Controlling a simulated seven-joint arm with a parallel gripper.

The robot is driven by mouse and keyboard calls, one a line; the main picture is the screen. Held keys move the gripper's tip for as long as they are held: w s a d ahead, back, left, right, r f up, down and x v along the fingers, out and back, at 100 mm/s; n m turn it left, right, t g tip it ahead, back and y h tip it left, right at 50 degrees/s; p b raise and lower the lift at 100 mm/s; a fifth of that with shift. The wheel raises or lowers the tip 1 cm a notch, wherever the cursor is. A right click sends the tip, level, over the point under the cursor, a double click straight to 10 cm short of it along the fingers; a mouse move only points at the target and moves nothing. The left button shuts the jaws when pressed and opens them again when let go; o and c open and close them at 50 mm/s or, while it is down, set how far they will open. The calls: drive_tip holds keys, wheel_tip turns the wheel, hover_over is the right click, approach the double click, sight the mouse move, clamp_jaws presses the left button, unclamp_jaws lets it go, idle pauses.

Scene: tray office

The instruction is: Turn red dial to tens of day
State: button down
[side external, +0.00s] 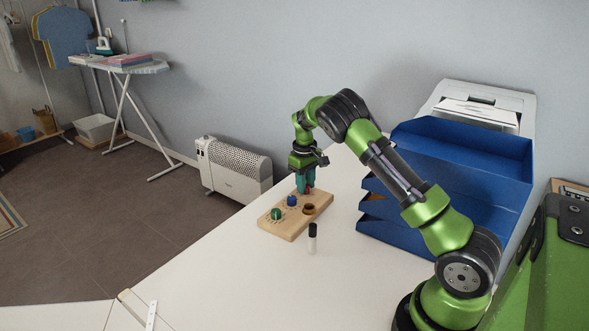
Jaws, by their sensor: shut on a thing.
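A wooden board (296,229) lies on the white table with several coloured dials on it. The red dial is at the board's far end, mostly hidden by my gripper (305,189), which points down from above and is shut on it. Only a small bit of red shows between the teal fingers. A blue dial (292,201), a green dial (276,214) and a brown dial (309,208) stand clear of the fingers. Marks around the dials are too small to read, and the red dial's pointing direction cannot be told.
A dark-capped marker (312,238) stands upright just right of the board. Blue stacked trays (455,155) stand to the right, with a white printer (482,100) behind. A white heater (233,168) stands beyond the table's far edge.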

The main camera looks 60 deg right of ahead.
drive_tip(key=shift+m, duration=0.3)
drive_tip(key=m, duration=0.3)
drive_tip(key=shift+w+m, duration=0.1)
drive_tip(key=shift+m, duration=0.2)
drive_tip(key=m, duration=0.9)
drive_tip(key=shift+d, duration=0.1)
drive_tip(key=shift+m+y, duration=0.3)
drive_tip(key=shift+m, duration=1.9)
drive_tip(key=c, duration=0.8)
unclamp_jaws()
